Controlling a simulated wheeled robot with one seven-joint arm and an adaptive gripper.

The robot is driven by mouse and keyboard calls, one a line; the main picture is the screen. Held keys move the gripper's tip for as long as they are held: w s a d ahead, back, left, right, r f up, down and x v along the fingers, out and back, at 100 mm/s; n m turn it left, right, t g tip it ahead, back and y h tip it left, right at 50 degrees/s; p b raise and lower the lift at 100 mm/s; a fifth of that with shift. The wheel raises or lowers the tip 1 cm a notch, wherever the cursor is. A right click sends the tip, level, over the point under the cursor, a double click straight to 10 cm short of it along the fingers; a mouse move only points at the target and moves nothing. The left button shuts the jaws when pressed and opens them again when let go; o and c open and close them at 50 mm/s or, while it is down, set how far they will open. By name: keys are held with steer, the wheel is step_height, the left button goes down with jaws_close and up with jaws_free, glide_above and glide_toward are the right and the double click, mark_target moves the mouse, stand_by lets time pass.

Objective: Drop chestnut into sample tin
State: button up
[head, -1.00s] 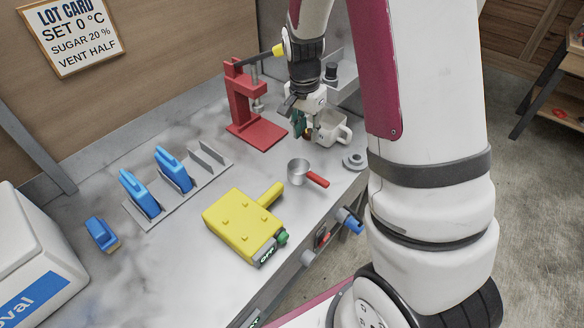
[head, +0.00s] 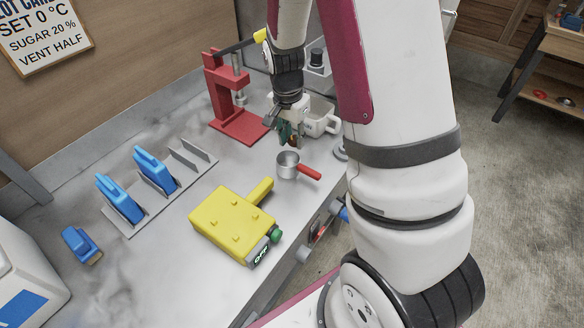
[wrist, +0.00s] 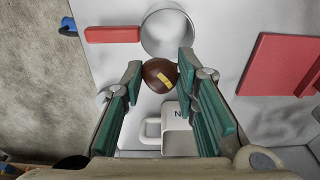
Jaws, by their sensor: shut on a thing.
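The chestnut (wrist: 158,78) is brown with a small yellow mark and sits between the green pads of my gripper (wrist: 160,70). My gripper is shut on it. In the head view my gripper (head: 288,132) is above the bench, and the chestnut (head: 293,142) shows only as a small brown patch at the fingertips. A small round metal pot with a red handle, which looks like the sample tin (head: 288,166), stands on the bench just below and in front of the gripper. In the wrist view the tin (wrist: 146,42) lies just beyond the chestnut, apparently empty.
A white handled container (head: 325,124) stands behind and right of the gripper. A red press (head: 236,122) is to the left. A yellow block-shaped device (head: 228,220) lies nearer on the bench. Blue-handled pieces stand in a metal rack (head: 185,176). The bench's front edge runs close by the tin.

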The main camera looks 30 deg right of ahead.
steer(key=o, duration=0.9)
step_height(320, 180, up, 12)
steer(key=a, duration=0.1)
steer(key=shift+s+a, duration=0.15)
steer(key=shift+s, duration=0.15)
steer(key=s+a+r+n+t, duration=0.1)
steer(key=s+a+r+n, duration=0.2)
steer(key=s, duration=0.3)
steer(key=s+a+r+n+t, duration=0.2)
steer(key=s+a+r+n, duration=0.2)
steer(key=s+r+n, duration=0.1)
steer(key=s+a+r+n+t+y, duration=0.1)
steer(key=s+a+r+n, duration=0.3)
steer(key=s, duration=0.4)
steer(key=shift+s+r+n+t, duration=0.3)
steer(key=shift+s+r+n, duration=0.15)
steer(key=shift+n, duration=0.35)
